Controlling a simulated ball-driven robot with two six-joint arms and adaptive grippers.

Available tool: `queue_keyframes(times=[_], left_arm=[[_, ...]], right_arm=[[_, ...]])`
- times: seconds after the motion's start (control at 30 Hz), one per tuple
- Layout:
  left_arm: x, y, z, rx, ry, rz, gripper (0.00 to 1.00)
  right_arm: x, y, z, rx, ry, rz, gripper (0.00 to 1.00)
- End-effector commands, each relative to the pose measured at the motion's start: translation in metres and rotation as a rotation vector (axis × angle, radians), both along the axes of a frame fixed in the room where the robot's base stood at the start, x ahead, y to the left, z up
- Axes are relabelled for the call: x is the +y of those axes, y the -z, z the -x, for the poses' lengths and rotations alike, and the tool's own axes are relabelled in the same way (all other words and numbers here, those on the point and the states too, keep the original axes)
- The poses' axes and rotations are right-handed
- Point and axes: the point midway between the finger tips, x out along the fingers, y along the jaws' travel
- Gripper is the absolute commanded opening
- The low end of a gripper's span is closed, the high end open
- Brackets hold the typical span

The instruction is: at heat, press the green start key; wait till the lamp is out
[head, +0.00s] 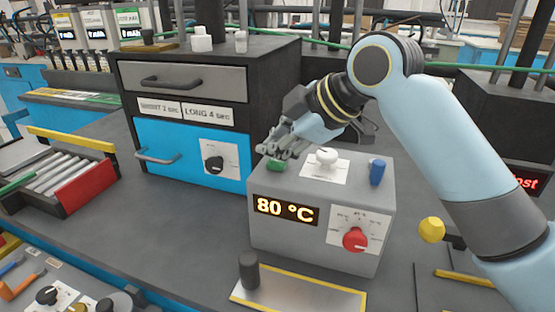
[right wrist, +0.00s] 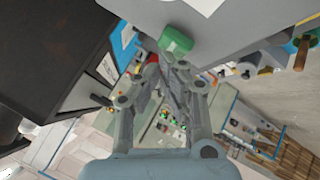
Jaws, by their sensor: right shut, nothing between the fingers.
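The grey heater box (head: 290,236) stands on the bench, and its display (head: 285,209) reads 80 °C. In the right wrist view the fingertips (right wrist: 163,63) lie just below the key. A red dial (head: 355,239) is on the box's front. I cannot make out a lit lamp. My left gripper is out of view.
A black cabinet with a blue drawer (head: 190,152) is close on the left. A metal plate with a dark post (head: 249,270) lies in front. A roller tray (head: 62,178) is far left.

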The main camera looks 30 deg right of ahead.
Motion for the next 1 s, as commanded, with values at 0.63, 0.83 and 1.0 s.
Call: queue_keyframes(times=[0.63, 0.83, 1.0], left_arm=[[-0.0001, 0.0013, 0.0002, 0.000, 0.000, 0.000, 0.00], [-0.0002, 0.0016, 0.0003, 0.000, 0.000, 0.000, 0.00], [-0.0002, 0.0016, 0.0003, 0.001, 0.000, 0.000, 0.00]], right_arm=[[0.0001, 0.0068, 0.0001, 0.001, -0.001, 0.000, 0.00], [0.0000, 0.0085, 0.0001, 0.000, 0.000, 0.000, 0.00], [0.0000, 0.0086, 0.0001, 0.001, -0.001, 0.000, 0.00]])
